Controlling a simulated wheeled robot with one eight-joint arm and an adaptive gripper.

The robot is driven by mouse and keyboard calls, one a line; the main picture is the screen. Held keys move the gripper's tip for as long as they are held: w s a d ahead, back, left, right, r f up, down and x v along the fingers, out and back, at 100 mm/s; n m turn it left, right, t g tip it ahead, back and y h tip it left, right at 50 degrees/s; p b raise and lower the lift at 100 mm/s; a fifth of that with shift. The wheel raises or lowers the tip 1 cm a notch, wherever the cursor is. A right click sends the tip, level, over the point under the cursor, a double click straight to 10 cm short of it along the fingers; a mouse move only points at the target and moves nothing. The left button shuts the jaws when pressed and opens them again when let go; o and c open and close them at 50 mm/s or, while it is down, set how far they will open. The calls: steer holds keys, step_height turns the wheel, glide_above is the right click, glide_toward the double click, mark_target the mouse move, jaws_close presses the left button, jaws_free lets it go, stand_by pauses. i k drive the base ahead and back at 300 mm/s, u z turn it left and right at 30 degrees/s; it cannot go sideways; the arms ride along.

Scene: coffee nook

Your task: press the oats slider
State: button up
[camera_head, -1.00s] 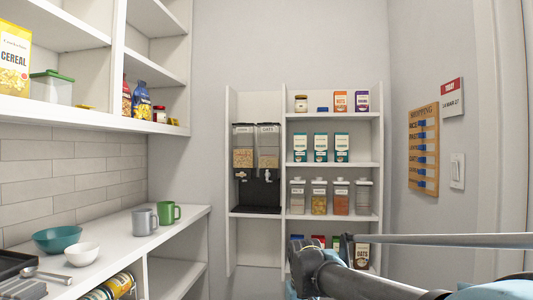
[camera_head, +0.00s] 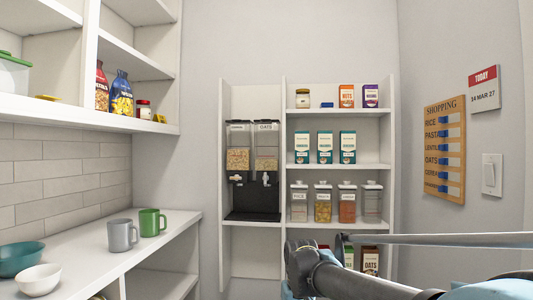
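The brown wooden shopping board (camera_head: 461,190) hangs on the right wall, with item names down its left side and a column of blue sliders. The oats slider (camera_head: 443,161) is a small blue piece beside the word OATS, below the lentils row and above the cereal row. Nothing covers the board. My arm crosses the lower right of the view, below the board and apart from it. I cannot make out my gripper's fingers in this view.
A today calendar (camera_head: 484,89) and a white light switch (camera_head: 492,175) are on the wall right of the board. A white shelf unit (camera_head: 336,167) with jars and boxes stands left of it, next to a dispenser (camera_head: 253,203). Mugs and bowls are on the left counter.

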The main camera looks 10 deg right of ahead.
mark_target(444, 161)
steer(key=z, duration=1.15)
steer(key=k, duration=0.45)
steer(key=z, duration=0.4)
steer(key=i, duration=0.5)
steer(key=z, duration=0.1)
steer(key=k, duration=0.1)
steer(key=u, duration=0.1)
